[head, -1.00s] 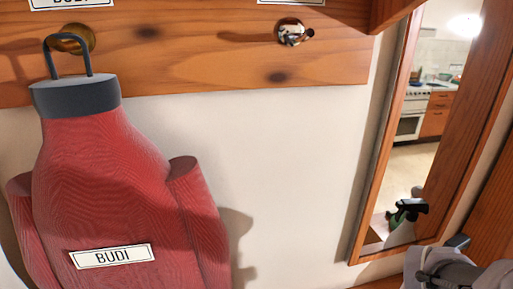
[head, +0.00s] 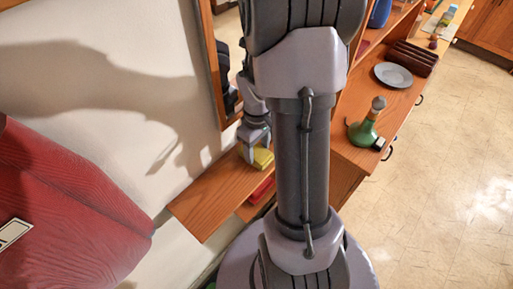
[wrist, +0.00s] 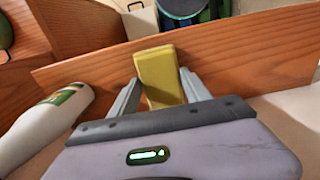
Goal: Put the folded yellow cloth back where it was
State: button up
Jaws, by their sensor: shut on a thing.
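The folded yellow cloth (head: 262,158) shows as a small yellow block at the narrow wooden shelf (head: 213,195) below the mirror. My gripper (head: 254,143) is over it, pointing down, and partly covers it. In the wrist view, the cloth (wrist: 160,72) stands between the two grey fingers of my gripper (wrist: 158,93), which are shut on it. Whether the cloth rests on the shelf or is just above it, I cannot tell.
A red item (head: 262,189) lies just under the shelf. A red coat (head: 60,210) hangs at left. A white bottle (wrist: 45,122) lies left in the wrist view.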

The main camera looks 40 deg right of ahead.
aim_at(257, 151)
jog(key=shift+s, duration=0.1)
jog(key=o, duration=1.3)
jog(key=shift+f, duration=0.1)
notch_tip(257, 151, up, 12)
jog(key=r+p, duration=0.1)
jog(key=p, duration=0.3)
jog(key=w+a+r+m+t, duration=0.1)
jog(key=a+r+m+t, duration=0.1)
jog(key=a+r, duration=0.65)
jog(key=s+a+r+m+t+y, duration=0.1)
jog(key=s+a+r+m+t, duration=0.2)
jog(key=a, duration=0.5)
jog(key=s+a+r+t+y, duration=0.1)
jog(key=s+a+r, duration=0.1)
jog(key=s+a, duration=0.4)
notch_tip(257, 151, down, 17)
jog(key=w+a+b, duration=0.1)
jog(key=b, duration=1.7)
jog(key=shift+w+a+f, duration=0.15)
jog(key=shift+w+a, duration=0.05)
jog(key=shift+a, duration=0.1)
